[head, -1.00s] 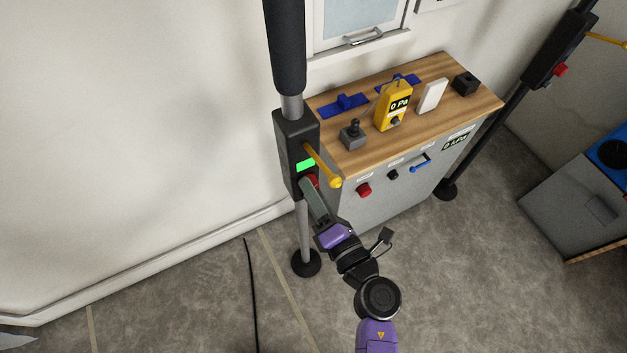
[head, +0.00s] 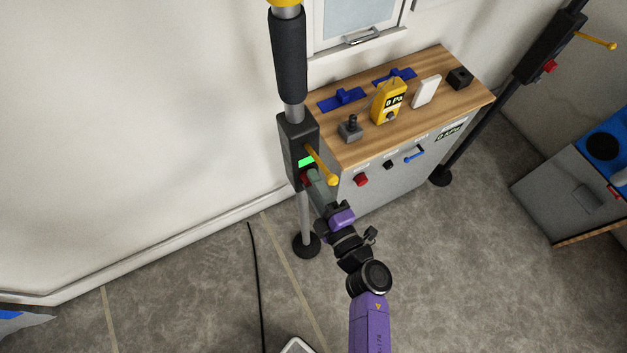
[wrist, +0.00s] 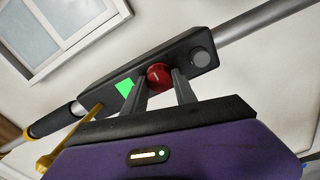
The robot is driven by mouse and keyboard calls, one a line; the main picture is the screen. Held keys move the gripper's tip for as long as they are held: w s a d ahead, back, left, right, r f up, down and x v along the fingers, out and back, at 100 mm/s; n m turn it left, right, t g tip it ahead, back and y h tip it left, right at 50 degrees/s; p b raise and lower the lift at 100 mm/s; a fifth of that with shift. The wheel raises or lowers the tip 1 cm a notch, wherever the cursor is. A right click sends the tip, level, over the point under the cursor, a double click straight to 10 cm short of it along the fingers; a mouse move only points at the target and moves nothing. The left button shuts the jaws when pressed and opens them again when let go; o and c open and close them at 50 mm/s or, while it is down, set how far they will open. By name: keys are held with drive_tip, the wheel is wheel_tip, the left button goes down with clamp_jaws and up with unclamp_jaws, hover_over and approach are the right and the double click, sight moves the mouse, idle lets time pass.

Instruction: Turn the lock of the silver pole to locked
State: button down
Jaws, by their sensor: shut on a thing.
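The silver pole (head: 304,215) stands upright left of the cabinet, with a black lock box (head: 297,138) on it. The box carries a lit green indicator (head: 306,162), a yellow lever (head: 325,170) and a red knob (head: 306,179) below them. In the wrist view the red knob (wrist: 159,77) sits between the two fingers of my gripper (wrist: 164,88), next to the green indicator (wrist: 125,87). My gripper is shut on the red knob. In the head view my gripper (head: 311,178) partly hides the knob.
A grey cabinet with a wooden top (head: 400,115) stands to the right, holding a yellow gauge (head: 389,103) and small devices. A second, dark pole (head: 490,125) with its own red knob stands farther right. A black cable (head: 255,280) lies on the floor.

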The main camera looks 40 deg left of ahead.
idle(0.3)
drive_tip(key=c, duration=1)
unclamp_jaws()
drive_tip(key=shift+d, duration=0.1)
drive_tip(key=v, duration=0.7)
drive_tip(key=shift+d, duration=0.3)
